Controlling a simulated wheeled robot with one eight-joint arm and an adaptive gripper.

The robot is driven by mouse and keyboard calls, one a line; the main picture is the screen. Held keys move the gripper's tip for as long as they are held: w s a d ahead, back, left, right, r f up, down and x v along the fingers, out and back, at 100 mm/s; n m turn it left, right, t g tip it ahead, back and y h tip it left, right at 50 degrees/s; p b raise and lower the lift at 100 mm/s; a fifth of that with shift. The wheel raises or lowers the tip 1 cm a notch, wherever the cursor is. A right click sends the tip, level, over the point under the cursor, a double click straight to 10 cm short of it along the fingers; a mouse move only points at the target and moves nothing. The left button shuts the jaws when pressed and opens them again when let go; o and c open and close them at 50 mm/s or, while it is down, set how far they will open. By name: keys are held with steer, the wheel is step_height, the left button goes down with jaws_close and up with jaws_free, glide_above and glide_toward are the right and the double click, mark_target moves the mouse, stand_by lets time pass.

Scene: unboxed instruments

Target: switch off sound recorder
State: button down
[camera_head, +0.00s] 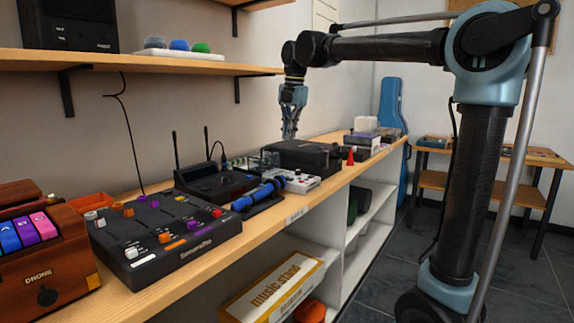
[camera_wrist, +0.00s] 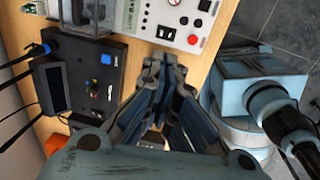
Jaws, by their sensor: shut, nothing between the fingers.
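No device carries a label I can read as sound recorder, so I cannot tell which one it is. Candidates on the bench include a black unit with two antennas (camera_head: 215,186), also in the wrist view (camera_wrist: 78,88) with screens and a blue button, and a white panel (camera_head: 302,183) with knobs, whose red button shows in the wrist view (camera_wrist: 193,39). My gripper (camera_head: 289,134) is raised above the bench behind the white panel. In the wrist view my gripper (camera_wrist: 165,62) is shut and empty, pointing between the two devices. No switch position is readable.
A black slider console (camera_head: 190,225) and a wooden drone box (camera_head: 45,262) stand at near left. A blue cylindrical device (camera_head: 258,195) lies by the front edge. A black case (camera_head: 300,154) stands farther back. A wall shelf (camera_head: 130,64) runs above.

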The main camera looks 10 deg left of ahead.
mark_target(288, 178)
steer(key=f, duration=0.4)
steer(key=a+f, duration=0.1)
steer(key=f, duration=0.8)
steer(key=shift+w+a+f, duration=0.3)
steer(key=shift+w+f, duration=0.05)
steer(key=shift+f, duration=0.05)
